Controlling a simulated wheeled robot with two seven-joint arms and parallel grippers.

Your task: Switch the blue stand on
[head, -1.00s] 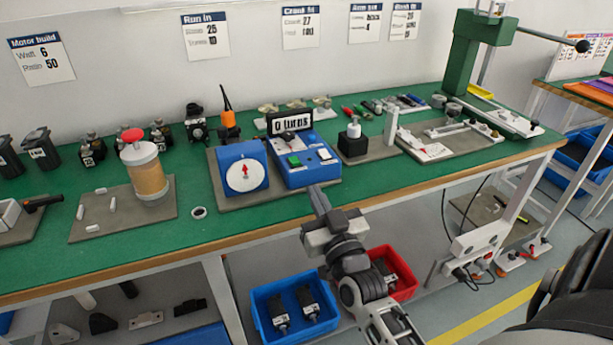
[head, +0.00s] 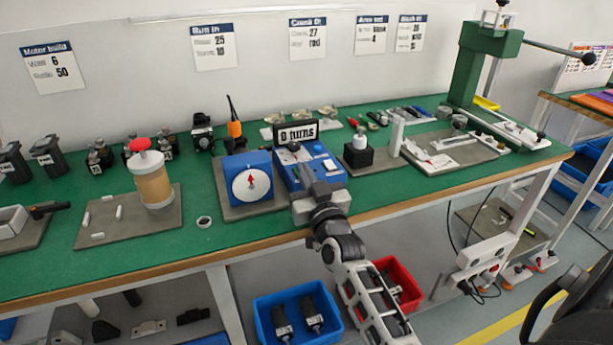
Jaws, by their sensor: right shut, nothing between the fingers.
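The blue stand stands on a grey mat on the green bench, with a dial box (head: 250,178) bearing a white dial with a red arrow. Beside it is a sloped blue control panel (head: 327,167) with a black display (head: 297,133) reading "0 turns". My right gripper (head: 303,163) is shut and empty, reaching over the panel from the front. Its fingers cover the panel's middle, where the green button is hidden. I cannot tell whether the fingertips touch the panel. My left gripper is not in view.
A black block with a white knob (head: 358,153) stands right of the panel. Blue (head: 298,315) and red (head: 398,283) bins sit below the bench.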

